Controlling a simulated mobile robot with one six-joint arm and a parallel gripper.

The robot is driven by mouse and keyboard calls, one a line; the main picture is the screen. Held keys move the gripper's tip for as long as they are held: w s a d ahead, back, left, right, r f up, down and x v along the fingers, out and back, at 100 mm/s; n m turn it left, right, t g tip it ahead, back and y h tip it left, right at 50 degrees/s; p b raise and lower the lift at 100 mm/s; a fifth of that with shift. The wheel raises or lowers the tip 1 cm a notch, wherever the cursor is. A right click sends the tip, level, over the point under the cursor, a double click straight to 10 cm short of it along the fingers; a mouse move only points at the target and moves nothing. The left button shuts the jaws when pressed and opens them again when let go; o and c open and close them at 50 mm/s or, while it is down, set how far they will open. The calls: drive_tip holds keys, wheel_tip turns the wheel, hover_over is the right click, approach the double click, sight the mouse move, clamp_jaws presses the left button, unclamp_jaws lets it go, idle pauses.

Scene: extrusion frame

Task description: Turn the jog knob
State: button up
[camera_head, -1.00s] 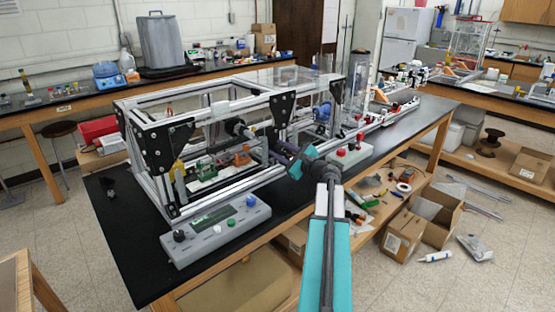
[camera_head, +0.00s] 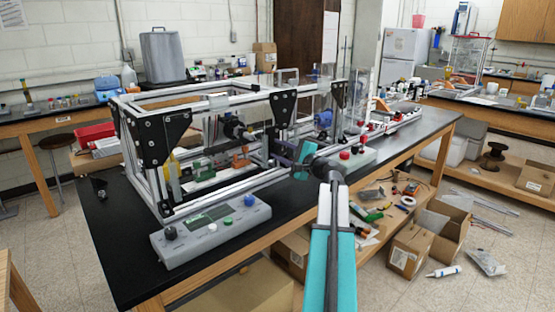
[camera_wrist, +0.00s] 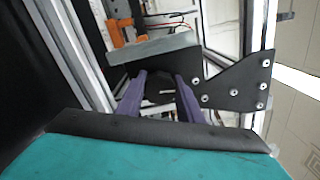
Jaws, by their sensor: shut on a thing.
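My gripper (camera_head: 274,157) has purple fingers that reach in at the front side of the extrusion frame (camera_head: 207,190), low behind a black corner plate. In the wrist view the fingers (camera_wrist: 160,85) stand a little apart, and their tips run in under a grey block (camera_wrist: 155,48) with a dark front. A grey control box (camera_head: 210,232) lies in front of the frame, with a black knob (camera_head: 170,233) and a blue knob (camera_head: 249,200), both clear of my gripper.
A black triangular plate (camera_wrist: 235,85) with bolts stands close on the right of the fingers in the wrist view. A small box with red and green buttons (camera_head: 347,157) sits right of my wrist. Open cardboard boxes (camera_head: 410,250) stand right of the bench.

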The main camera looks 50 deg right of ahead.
drive_tip(key=shift+w+n+b, duration=0.1)
drive_tip(key=shift+n+b, duration=0.4)
drive_tip(key=shift+b, duration=0.1)
drive_tip(key=shift+r, duration=0.2)
drive_tip(key=o, duration=0.8)
drive_tip(key=shift+c, duration=0.2)
drive_tip(key=shift+f, duration=0.15)
drive_tip(key=shift+s, duration=0.25)
drive_tip(key=s+b, duration=0.1)
drive_tip(key=s, duration=1.2)
drive_tip(key=shift+s+a, duration=0.15)
drive_tip(key=shift+a, duration=0.3)
